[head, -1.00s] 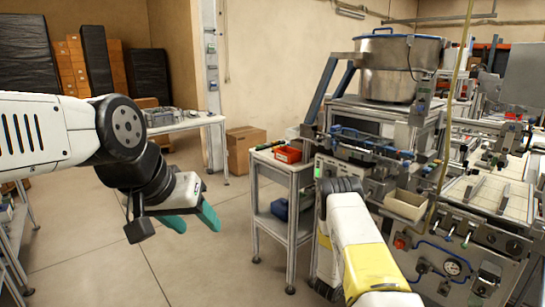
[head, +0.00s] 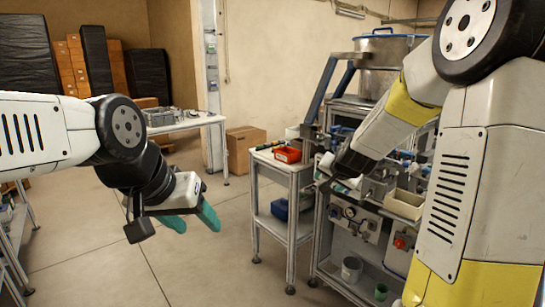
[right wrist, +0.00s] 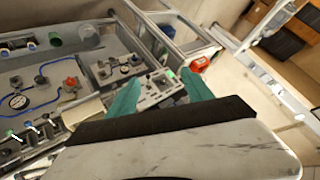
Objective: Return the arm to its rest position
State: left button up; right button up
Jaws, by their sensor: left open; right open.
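My left gripper (head: 192,219) hangs over bare floor at the left of the head view, its two teal fingers apart and nothing between them. My right arm reaches in from the right of the head view and bends down toward the machine. In the right wrist view my right gripper (right wrist: 160,92) shows two teal fingers spread apart with nothing held. The machine's grey panel (right wrist: 158,88) shows beyond and between them. In the head view the right fingers are hard to make out against the machine.
The machine (head: 356,222) with a steel pot (head: 375,65) stands at right, close to my right arm. A small side table (head: 283,166) bears a red bin (head: 287,155). A cardboard box (head: 245,148) stands behind. The floor at left centre is clear.

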jog(key=s+a+r+n+g, duration=0.1)
jog(key=s+r+n, duration=0.1)
jog(key=s, duration=0.8)
jog(key=s+a+r+n+g+y, duration=0.1)
jog(key=s+r+n, duration=0.1)
jog(key=s, duration=0.8)
jog(key=s+a+r+n+g, duration=0.1)
jog(key=s+r+n+g, duration=0.1)
jog(key=s, duration=0.8)
jog(key=shift+s+r+n, duration=0.35)
jog(key=shift+s+n, duration=0.05)
jog(key=shift+n, duration=0.1)
